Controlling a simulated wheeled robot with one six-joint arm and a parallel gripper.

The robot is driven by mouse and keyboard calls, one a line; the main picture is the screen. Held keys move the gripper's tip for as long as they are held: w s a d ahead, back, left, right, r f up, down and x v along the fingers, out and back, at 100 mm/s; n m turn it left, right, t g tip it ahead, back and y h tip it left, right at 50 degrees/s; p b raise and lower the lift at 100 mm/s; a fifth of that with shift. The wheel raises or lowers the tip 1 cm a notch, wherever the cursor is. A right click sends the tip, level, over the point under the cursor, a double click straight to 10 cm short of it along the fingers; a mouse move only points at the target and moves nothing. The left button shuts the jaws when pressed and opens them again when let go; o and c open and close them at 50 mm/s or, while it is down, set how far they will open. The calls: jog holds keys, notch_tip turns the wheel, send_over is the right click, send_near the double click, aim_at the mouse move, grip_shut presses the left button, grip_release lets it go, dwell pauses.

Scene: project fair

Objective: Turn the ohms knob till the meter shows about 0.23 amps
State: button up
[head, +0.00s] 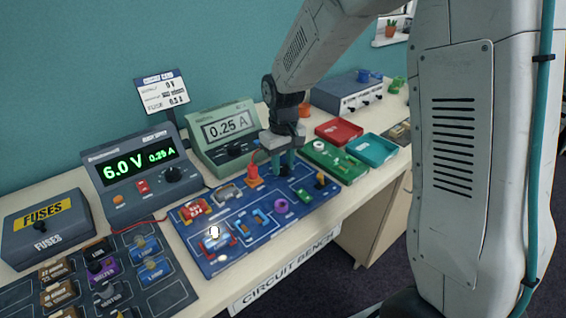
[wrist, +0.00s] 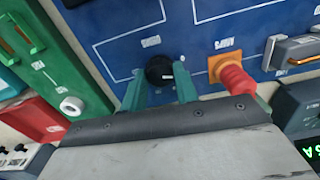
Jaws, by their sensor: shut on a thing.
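The meter (head: 229,127) is a grey-green box at the back of the bench, and its display reads 0.25 A. The ohms knob (wrist: 160,69) is a round black knob with a pale mark on the blue circuit board (wrist: 108,30). In the head view my gripper largely hides the knob. My gripper (wrist: 159,88) has its two teal fingers on either side of the knob, shut on it. In the head view my gripper (head: 284,166) points down at the board's back edge, in front of the meter's right side.
The power supply (head: 138,172) reads 6.0 V and 0.25 A. An orange switch with a red handle (head: 253,174) stands close left of my gripper. A lamp (head: 214,233) glows on the board. Green, red and teal trays (head: 372,149) lie to the right.

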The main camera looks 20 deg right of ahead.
aim_at(283, 167)
jog(key=shift+m, duration=0.6)
jog(key=o, duration=1)
notch_tip(283, 167, up, 8)
jog(key=shift+f, duration=0.1)
jog(key=shift+m+t, duration=0.7)
jog(key=shift+m, duration=0.1)
jog(key=s+d+r, duration=0.1)
jog(key=s+r, duration=0.1)
jog(key=s, duration=0.8)
jog(key=s+d+r, duration=0.1)
jog(key=s+r, duration=0.2)
jog(key=s, duration=0.7)
jog(key=s+d+r, duration=0.1)
jog(key=s+r, duration=0.2)
jog(key=s, duration=0.7)
jog(key=shift+d+r, duration=0.15)
jog(key=shift+r, duration=0.1)
